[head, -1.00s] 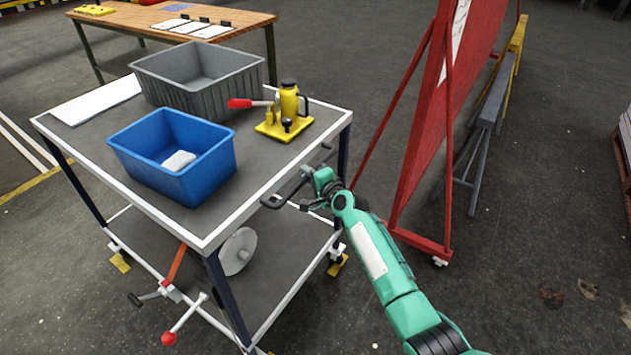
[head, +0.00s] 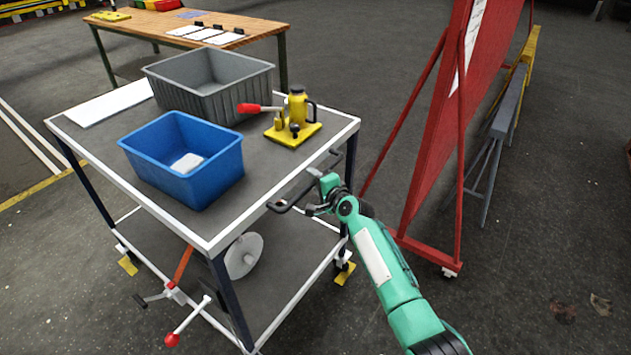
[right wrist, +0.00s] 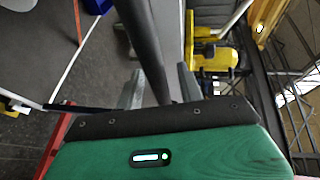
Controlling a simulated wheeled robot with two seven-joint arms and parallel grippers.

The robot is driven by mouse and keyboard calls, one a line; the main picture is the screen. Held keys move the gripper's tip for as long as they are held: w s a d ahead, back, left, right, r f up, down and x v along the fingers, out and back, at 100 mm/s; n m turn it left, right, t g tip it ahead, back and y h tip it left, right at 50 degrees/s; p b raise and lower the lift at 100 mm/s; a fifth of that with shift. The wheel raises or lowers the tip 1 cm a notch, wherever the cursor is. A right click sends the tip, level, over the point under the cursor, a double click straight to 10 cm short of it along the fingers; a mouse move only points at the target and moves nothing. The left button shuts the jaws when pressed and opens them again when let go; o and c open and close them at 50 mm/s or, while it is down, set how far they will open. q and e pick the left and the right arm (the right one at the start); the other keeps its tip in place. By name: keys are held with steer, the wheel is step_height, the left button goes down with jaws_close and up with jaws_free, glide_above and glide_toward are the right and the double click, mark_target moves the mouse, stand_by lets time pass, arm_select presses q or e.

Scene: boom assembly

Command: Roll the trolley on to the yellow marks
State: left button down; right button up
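The trolley (head: 262,165) has a grey top with a white rim, dark legs and a lower shelf. Its dark handle (head: 282,207) sticks out on the right side. My right gripper (head: 316,203) is at this handle. In the right wrist view, the handle bar (right wrist: 149,45) runs between the two grey fingers of the gripper (right wrist: 157,88), which look closed around it. Small yellow pieces (head: 345,273) show at the trolley's casters; I cannot tell whether they are floor marks or caster parts. A yellow line (head: 38,187) crosses the floor at left. My left gripper is out of view.
The trolley carries a blue bin (head: 190,185), a grey bin (head: 212,100) and a yellow jack (head: 296,125). A red framed panel (head: 440,140) on casters stands close at right. A wooden bench (head: 190,22) stands behind. Floor (head: 540,210) at far right is mostly clear.

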steer(key=v, duration=1.3)
steer(key=shift+s+d, duration=0.2)
steer(key=shift+s, duration=0.15)
steer(key=shift+r, duration=0.15)
